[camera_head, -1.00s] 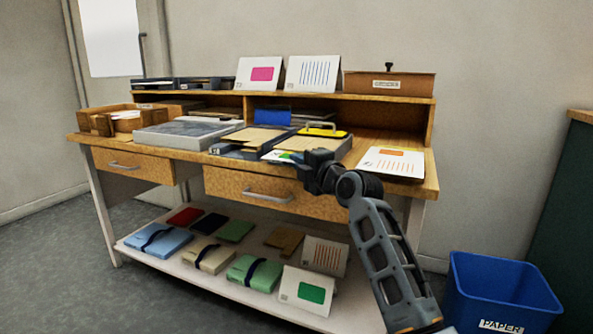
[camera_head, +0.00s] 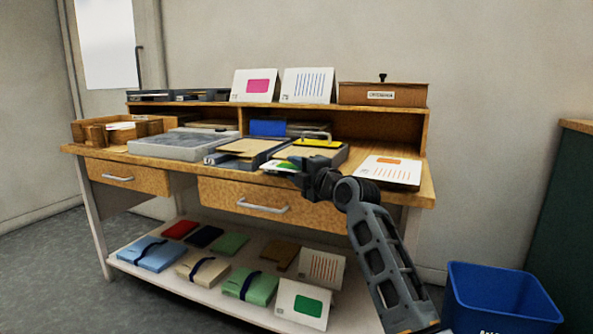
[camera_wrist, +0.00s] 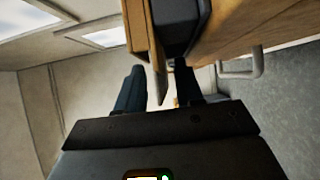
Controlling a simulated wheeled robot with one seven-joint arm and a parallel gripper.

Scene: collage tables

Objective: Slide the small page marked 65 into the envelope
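A pale card with a green mark (camera_head: 280,166) pokes out over the table's front edge, just left of my gripper (camera_head: 306,180). No number on it can be read. In the wrist view a thin pale edge (camera_wrist: 158,84), probably this card, lies between my gripper's dark fingers (camera_wrist: 160,88). The fingers look apart, with gaps beside that edge. Tan flat pieces that look like envelopes lie in a dark tray (camera_head: 217,158) and in another tray by a yellow clip (camera_head: 317,143). Which is the envelope meant, I cannot tell.
A grey box (camera_head: 178,144) and a wooden organiser (camera_head: 92,131) stand at left on the table. A card with an orange patch (camera_head: 388,171) lies at right. Cards and a wooden box (camera_head: 382,94) top the shelf. A blue bin (camera_head: 500,300) stands at right.

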